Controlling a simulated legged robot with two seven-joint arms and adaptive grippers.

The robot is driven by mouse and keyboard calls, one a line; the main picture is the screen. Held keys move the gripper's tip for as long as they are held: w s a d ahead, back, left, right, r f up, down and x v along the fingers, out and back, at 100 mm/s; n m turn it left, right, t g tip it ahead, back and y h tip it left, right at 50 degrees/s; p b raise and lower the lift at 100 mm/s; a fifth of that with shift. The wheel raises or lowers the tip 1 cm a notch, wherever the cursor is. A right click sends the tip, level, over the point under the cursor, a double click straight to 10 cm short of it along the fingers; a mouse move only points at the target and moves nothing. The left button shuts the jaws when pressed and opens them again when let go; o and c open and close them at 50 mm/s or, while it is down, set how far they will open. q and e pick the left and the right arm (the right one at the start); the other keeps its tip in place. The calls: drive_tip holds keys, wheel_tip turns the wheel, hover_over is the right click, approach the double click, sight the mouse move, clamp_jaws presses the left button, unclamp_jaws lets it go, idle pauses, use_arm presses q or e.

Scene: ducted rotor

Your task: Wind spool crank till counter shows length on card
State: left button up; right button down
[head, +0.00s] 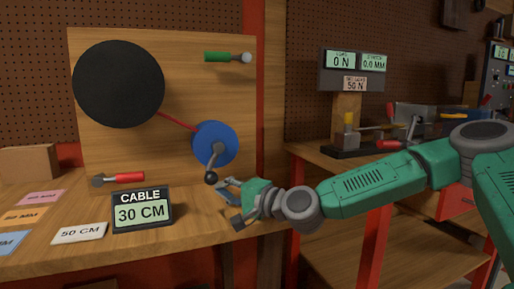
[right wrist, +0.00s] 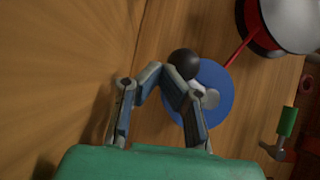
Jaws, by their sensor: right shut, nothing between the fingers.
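The blue spool (head: 215,143) is mounted on the upright wooden board, with a grey crank arm ending in a black ball knob (head: 211,177) that points down. The counter (head: 142,211) reads CABLE 30 CM. A white card (head: 79,233) reading 50 CM lies to its left. My right gripper (head: 226,190) is beside the knob, shut and empty. In the right wrist view its fingertips (right wrist: 165,71) meet just beside the black knob (right wrist: 184,64), in front of the blue spool (right wrist: 212,92); I cannot tell whether they touch the knob. My left gripper is out of view.
A large black disc (head: 118,84) is joined to the spool by a red cable (head: 177,122). A green-handled tool (head: 226,57) and a red-handled tool (head: 119,179) are at the board. Pink, orange and blue cards lie left. A gauge stand (head: 350,72) stands on the right bench.

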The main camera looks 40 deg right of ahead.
drive_tip(key=shift+w, duration=0.1)
drive_tip(key=shift+a, duration=0.25)
idle(0.4)
drive_tip(key=shift+s+d, duration=0.2)
drive_tip(key=v, duration=1)
drive_tip(key=shift+d, duration=0.1)
drive_tip(key=shift+s+d, duration=0.1)
drive_tip(key=shift+s, duration=0.6)
drive_tip(key=shift+f, duration=0.1)
